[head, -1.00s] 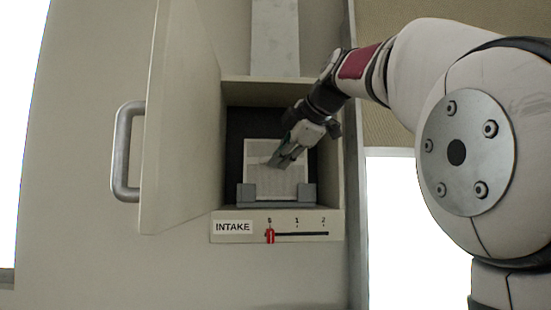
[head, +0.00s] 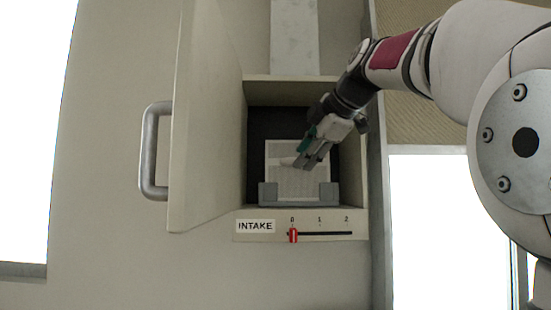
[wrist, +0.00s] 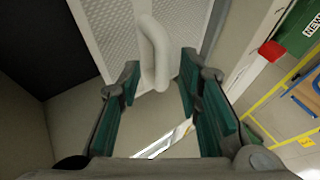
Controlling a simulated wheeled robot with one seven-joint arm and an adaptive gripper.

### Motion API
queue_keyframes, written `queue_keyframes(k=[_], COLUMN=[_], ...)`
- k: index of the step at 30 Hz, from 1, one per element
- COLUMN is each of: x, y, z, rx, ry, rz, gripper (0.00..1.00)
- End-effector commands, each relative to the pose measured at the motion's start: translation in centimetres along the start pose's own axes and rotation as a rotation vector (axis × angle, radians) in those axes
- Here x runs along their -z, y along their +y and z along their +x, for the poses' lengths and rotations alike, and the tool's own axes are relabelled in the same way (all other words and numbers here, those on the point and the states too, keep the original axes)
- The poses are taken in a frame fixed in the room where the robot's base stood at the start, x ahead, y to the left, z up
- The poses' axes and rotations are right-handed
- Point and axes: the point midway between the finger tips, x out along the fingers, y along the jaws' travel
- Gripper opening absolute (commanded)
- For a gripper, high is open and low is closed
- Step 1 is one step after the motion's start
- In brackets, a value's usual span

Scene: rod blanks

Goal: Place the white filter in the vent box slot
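The white filter (head: 297,184) is a pale square panel with a fine mesh face. It stands inside the open vent box (head: 306,89), with its lower edge behind the grey slot bracket (head: 299,196). In the wrist view the filter (wrist: 105,35) has a white loop handle (wrist: 153,45) sticking out toward me. My gripper (head: 302,164) is in front of the filter inside the box. In the wrist view its green-padded fingers (wrist: 158,72) are apart, one on each side of the handle, with visible gaps. The filter's seating depth in the bracket cannot be told.
The box door (head: 205,120) stands open at the left, with a grey handle (head: 152,150). An INTAKE label (head: 255,226) and a red slider (head: 293,235) at 0 are below the opening. The box's right wall (head: 357,180) is close to my gripper.

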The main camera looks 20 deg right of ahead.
Motion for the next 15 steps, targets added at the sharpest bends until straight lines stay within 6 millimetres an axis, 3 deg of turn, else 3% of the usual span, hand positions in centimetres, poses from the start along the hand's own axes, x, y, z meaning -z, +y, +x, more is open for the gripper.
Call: queue_keyframes(k=[9, 15], x=[-0.1, 0.0], y=[0.1, 0.0], z=[-6.5, -9.4], rx=[-0.004, -0.002], ry=[-0.002, -0.001], rz=[0.001, 0.0], gripper=[0.32, 0.32])
